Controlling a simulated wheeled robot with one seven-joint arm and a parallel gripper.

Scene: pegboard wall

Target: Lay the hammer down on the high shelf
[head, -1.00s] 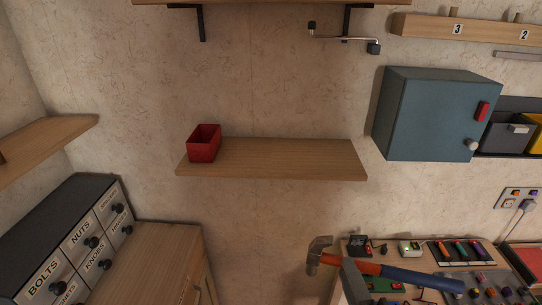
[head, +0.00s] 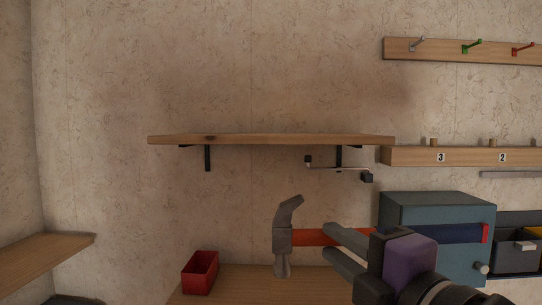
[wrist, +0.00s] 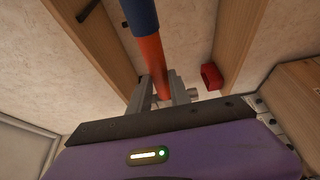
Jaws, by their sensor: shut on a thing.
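The hammer (head: 308,238) has a grey claw head and an orange and blue handle. My gripper (head: 340,240) is shut on the orange part of the handle, with the head sticking out to the left. The handle (wrist: 153,62) also runs between the fingers of my gripper (wrist: 162,95) in the wrist view. The high shelf (head: 270,139) is a bare wooden board on two black brackets. In the head view the hammer shows below the high shelf and in front of the wall. Part of the handle is hidden behind my fingers.
A lower shelf (head: 240,276) holds a red bin (head: 200,273) at its left end. A metal crank (head: 338,167) shows just under the high shelf. A blue-grey cabinet (head: 435,215) and a numbered rail (head: 470,157) are at the right. Another shelf (head: 40,262) is at the left.

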